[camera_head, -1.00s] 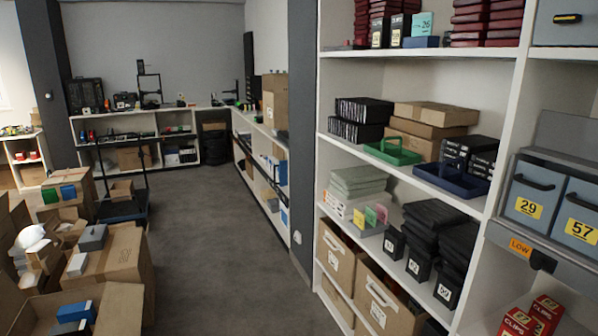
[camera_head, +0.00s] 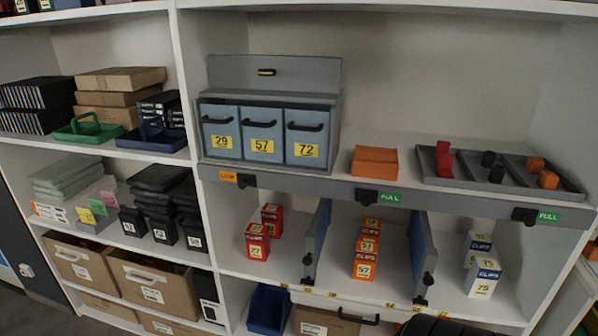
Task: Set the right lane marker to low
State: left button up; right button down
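The right lane marker (camera_head: 548,216) is a green label reading FULL, at the right end of the grey rail (camera_head: 450,204) on the shelf front. A black knob (camera_head: 523,215) sits just left of it. The middle marker (camera_head: 390,197) is also green and reads FULL. The left marker (camera_head: 228,177) is orange and reads LOW. Below the right marker, a few white and blue clip boxes (camera_head: 483,278) stand in the right lane.
Blue-grey bins (camera_head: 262,135) numbered 29, 57 and 72, an orange box (camera_head: 375,161) and a divided grey tray (camera_head: 498,172) stand above the rail. Below it, dividers (camera_head: 421,255) separate red boxes (camera_head: 258,241), orange boxes (camera_head: 365,258) and the right lane.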

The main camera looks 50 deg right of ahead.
aim_at(528, 217)
jog(key=z, duration=2.3)
